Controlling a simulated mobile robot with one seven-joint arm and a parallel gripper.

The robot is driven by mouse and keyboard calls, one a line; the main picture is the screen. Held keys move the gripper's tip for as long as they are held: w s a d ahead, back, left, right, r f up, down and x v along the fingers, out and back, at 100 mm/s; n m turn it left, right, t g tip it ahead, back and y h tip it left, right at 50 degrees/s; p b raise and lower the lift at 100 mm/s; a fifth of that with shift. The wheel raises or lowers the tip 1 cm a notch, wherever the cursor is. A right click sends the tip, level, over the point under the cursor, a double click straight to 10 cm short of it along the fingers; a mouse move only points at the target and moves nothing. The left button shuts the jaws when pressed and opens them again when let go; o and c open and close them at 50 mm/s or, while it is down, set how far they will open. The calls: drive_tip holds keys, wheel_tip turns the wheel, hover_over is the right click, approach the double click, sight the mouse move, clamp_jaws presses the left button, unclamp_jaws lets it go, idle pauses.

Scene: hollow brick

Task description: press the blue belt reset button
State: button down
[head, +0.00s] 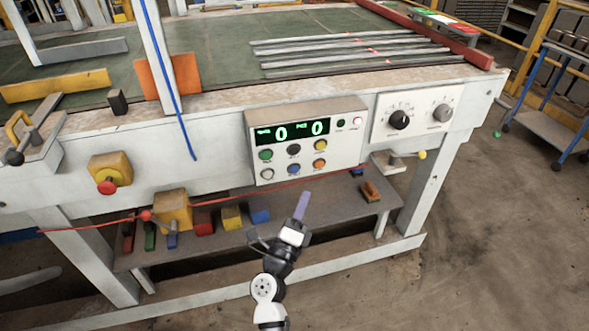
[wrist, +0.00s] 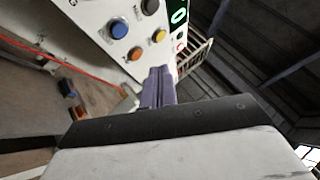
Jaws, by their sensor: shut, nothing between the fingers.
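The blue button (head: 294,169) is in the bottom row of the white control panel (head: 253,145) in the head view, between a white button (head: 267,174) and an orange button (head: 320,163). In the wrist view the blue button (wrist: 119,29) shows up and left of the fingertips, with the orange button (wrist: 135,53) closer to them. My gripper (head: 304,194) has purple fingers that are shut and empty. Its tips appear just below the panel in the head view, apart from the blue button. The wrist view also shows the gripper (wrist: 159,72).
Green, black and yellow (head: 320,145) buttons form the row above. A display (head: 294,132) reads two zeros. A red cord (head: 215,190) runs below the panel. A lower shelf (head: 330,219) holds coloured blocks. A box with two knobs (head: 417,114) stands to the right.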

drive_tip(key=w+a, duration=0.2)
drive_tip(key=w, duration=0.4)
drive_tip(key=shift+w, duration=0.15)
idle(1.9)
drive_tip(key=shift+w+a, duration=0.1)
drive_tip(key=shift+w, duration=0.25)
drive_tip(key=shift+w+a+p, duration=0.15)
drive_tip(key=shift+w+p, duration=0.15)
drive_tip(key=shift+w, duration=0.05)
idle(0.6)
idle(0.3)
drive_tip(key=shift+s+d, duration=0.25)
drive_tip(key=shift+s, duration=0.5)
drive_tip(key=shift+s, duration=0.1)
drive_tip(key=s, duration=0.1)
drive_tip(key=s+d, duration=0.1)
drive_tip(key=s, duration=0.2)
drive_tip(key=shift+s+d, duration=0.3)
